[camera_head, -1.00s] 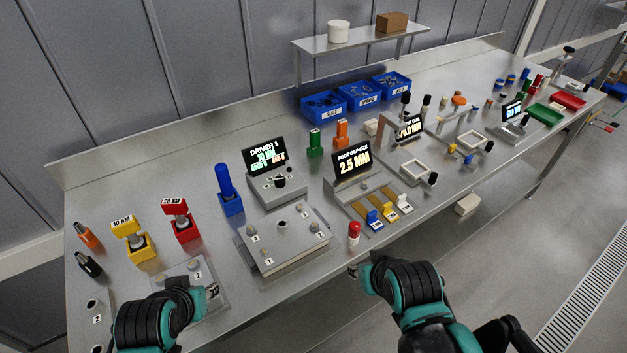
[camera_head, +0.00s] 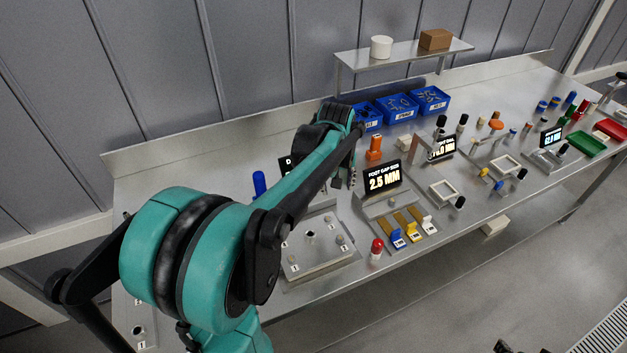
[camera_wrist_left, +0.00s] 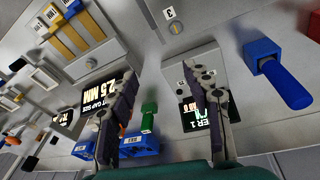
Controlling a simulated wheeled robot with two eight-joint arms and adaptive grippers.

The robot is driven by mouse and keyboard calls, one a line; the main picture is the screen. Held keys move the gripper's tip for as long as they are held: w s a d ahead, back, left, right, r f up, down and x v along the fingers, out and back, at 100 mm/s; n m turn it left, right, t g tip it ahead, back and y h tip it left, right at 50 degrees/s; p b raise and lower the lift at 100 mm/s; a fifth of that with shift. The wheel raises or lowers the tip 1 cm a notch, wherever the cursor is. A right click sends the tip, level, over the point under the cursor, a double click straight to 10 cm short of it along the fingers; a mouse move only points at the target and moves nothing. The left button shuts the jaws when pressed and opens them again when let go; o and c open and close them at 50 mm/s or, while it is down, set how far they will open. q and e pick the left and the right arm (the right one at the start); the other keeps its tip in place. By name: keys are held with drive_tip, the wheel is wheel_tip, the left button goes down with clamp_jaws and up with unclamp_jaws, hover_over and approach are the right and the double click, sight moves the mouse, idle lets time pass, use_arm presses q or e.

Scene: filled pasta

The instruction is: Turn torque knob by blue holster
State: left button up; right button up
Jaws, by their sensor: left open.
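The blue holster (camera_wrist_left: 262,53) with its blue driver handle (camera_wrist_left: 287,86) is at the right in the left wrist view. In the head view only the blue handle (camera_head: 259,184) shows, beside my arm. The grey driver box with its lit display (camera_wrist_left: 205,114) lies left of the holster in the wrist view, partly behind my right-hand finger. I cannot make out its torque knob; my arm covers that area in the head view. My left gripper (camera_wrist_left: 162,73) is open and empty, pointing down above the bench by the box; it also shows in the head view (camera_head: 345,181).
A plate with bolts (camera_head: 316,252) lies in front of the driver box. The foot gap display (camera_head: 384,177), an orange holster (camera_head: 375,149) and a red-capped item (camera_head: 376,248) stand to the right. Blue bins (camera_head: 430,100) stand at the back.

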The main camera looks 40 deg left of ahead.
use_arm(q)
drive_tip(key=w+a+f+n+p, duration=0.1)
drive_tip(key=a, duration=0.3)
drive_tip(key=w+a+f+n+g, duration=0.1)
drive_tip(key=w+a+f+n, duration=0.1)
drive_tip(key=a, duration=0.2)
drive_tip(key=w+a+f+n+g+p, duration=0.1)
drive_tip(key=a+f, duration=0.1)
drive_tip(key=a, duration=0.1)
drive_tip(key=shift+w+a+n+h+p, duration=0.3)
drive_tip(key=shift+w+a+n+h, duration=0.1)
drive_tip(key=f, duration=0.2)
drive_tip(key=f+b, duration=0.1)
drive_tip(key=f, duration=0.5)
drive_tip(key=shift+a+f, duration=0.15)
drive_tip(key=shift+a, duration=0.1)
use_arm(e)
wheel_tip(320, 180, up, 2)
use_arm(q)
clamp_jaws()
